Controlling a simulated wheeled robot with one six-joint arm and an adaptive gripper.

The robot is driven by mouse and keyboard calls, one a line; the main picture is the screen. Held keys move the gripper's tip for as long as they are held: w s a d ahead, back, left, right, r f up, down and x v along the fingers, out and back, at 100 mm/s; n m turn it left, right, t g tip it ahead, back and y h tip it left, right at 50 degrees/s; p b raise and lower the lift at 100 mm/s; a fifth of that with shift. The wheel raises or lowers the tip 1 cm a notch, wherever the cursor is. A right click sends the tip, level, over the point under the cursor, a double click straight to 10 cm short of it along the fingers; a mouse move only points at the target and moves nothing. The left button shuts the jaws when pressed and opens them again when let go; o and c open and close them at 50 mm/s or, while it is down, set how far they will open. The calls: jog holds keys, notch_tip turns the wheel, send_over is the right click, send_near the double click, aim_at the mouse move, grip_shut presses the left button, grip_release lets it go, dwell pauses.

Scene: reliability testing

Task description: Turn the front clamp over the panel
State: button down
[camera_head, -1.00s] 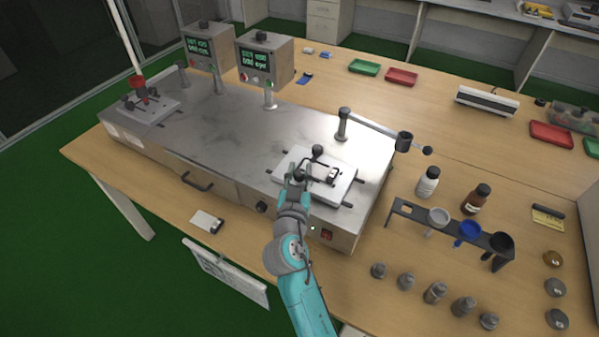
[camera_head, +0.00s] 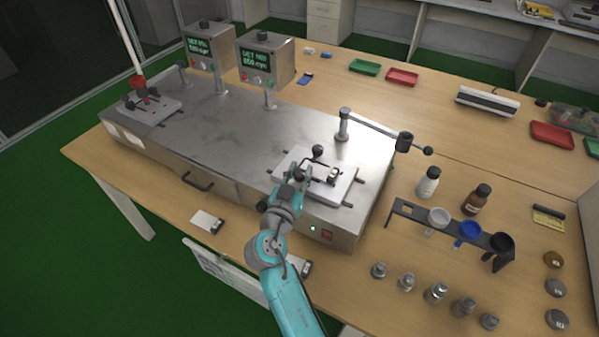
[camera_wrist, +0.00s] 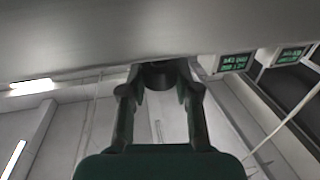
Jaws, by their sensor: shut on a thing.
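The white plate that looks like the panel (camera_head: 346,187) lies on the right end of the steel machine. A dark rod frame and a small black-and-white block (camera_head: 334,175) sit on it. The back clamp's black knob (camera_head: 318,150) stands free at its far side. My gripper (camera_head: 299,178) is at the plate's near left edge, shut on the front clamp's dark knob (camera_wrist: 160,75), which shows between the fingers in the wrist view. My fingers and wrist hide most of the front clamp, so its exact angle over the panel cannot be told.
A swing arm on a post (camera_head: 343,125) reaches right above the machine's back edge. Two display boxes (camera_head: 265,62) stand behind. A rack with cups (camera_head: 450,228), bottles and several metal weights (camera_head: 435,292) fill the bench at right.

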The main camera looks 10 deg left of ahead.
jog(key=c, duration=0.8)
grip_release()
jog(key=shift+s, duration=0.1)
jog(key=s+a, duration=0.2)
jog(key=s, duration=0.9)
jog(key=shift+s, duration=0.35)
jog(key=shift+f, duration=0.1)
